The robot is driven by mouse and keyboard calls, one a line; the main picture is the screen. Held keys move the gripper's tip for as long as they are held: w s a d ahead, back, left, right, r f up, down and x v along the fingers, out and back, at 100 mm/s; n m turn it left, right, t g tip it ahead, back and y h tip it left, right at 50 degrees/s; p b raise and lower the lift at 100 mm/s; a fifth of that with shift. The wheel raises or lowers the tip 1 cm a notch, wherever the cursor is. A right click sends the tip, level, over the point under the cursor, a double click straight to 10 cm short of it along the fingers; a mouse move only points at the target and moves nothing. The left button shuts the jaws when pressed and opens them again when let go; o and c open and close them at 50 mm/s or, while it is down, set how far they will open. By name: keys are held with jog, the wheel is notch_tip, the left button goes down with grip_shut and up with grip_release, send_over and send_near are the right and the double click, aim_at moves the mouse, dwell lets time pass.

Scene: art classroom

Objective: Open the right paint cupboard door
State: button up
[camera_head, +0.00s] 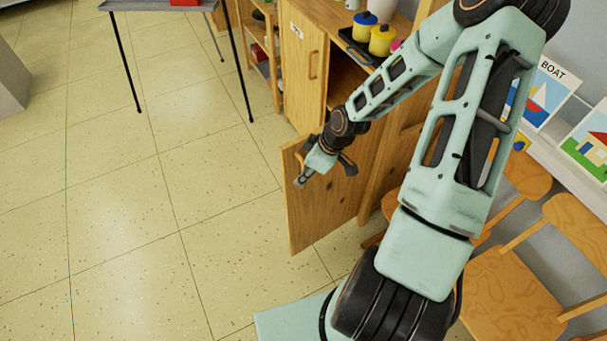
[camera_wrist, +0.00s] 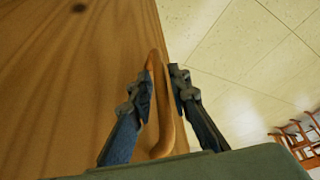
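The right paint cupboard door (camera_head: 335,205) is a wooden panel and stands swung out from the cupboard (camera_head: 372,28), over the floor. Part of the shelf opening shows behind my arm. My gripper (camera_head: 302,180) is at the upper free-edge side of this door. In the wrist view, the two dark fingers of my gripper (camera_wrist: 164,75) are closed on either side of the curved wooden door handle (camera_wrist: 163,142). The door's face (camera_wrist: 75,85) fills the left of that view. The left cupboard door (camera_head: 303,70), with its own handle (camera_head: 312,65), is shut.
Yellow and blue paint pots (camera_head: 382,40) stand on the cupboard top. A dark-legged table (camera_head: 140,5) is at the back left. Wooden chairs (camera_head: 505,300) and picture cards (camera_head: 545,92) are at the right. The tiled floor (camera_head: 130,220) left of the door is clear.

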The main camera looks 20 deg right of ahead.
jog(key=shift+r, duration=0.1)
jog(key=v, duration=1.1)
jog(key=shift+r, duration=0.4)
jog(key=shift+s+d, duration=0.1)
jog(key=shift+s, duration=0.05)
